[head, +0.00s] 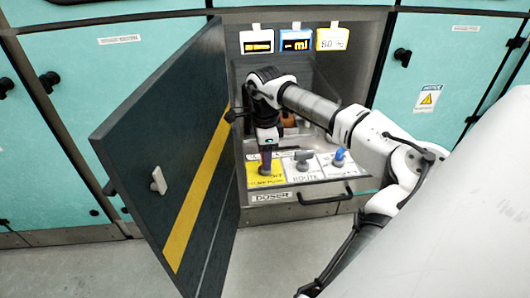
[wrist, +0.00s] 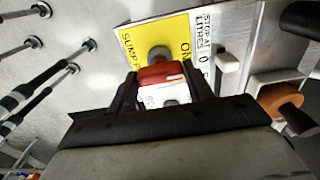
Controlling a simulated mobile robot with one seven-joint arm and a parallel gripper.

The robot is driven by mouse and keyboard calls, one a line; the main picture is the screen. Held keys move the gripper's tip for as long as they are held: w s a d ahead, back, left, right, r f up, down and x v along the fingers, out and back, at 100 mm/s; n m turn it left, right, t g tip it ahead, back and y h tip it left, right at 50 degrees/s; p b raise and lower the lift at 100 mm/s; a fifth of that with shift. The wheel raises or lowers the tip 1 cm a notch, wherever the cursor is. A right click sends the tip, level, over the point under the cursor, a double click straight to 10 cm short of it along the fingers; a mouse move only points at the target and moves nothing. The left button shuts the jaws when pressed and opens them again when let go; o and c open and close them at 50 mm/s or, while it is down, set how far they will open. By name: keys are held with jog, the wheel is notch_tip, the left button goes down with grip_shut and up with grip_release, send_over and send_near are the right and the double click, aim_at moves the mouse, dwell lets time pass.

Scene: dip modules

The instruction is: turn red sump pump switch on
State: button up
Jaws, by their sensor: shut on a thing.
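The red sump pump switch (wrist: 158,73) sits between the two fingers of my gripper (wrist: 159,84) in the wrist view. My gripper is shut on it. Behind it is a round grey mount on a yellow plate (wrist: 143,38) lettered "SUMP P..." and "ON"; part of the lettering is hidden. In the head view, my gripper (head: 265,172) points down onto the yellow plate (head: 254,180) at the left of the panel, and the red switch is hidden by it.
The panel also bears a grey "ROUTE" switch (head: 302,156) and a blue switch (head: 340,155). A dark open door (head: 165,150) with a yellow stripe stands close on the left. The "DOSER" drawer handle (head: 326,199) is below. An orange knob (wrist: 281,99) lies right in the wrist view.

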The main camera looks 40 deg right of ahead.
dwell(0.3)
jog(key=o, duration=1)
jog(key=shift+r, duration=0.1)
notch_tip(320, 180, up, 14)
jog(key=shift+f, duration=0.15)
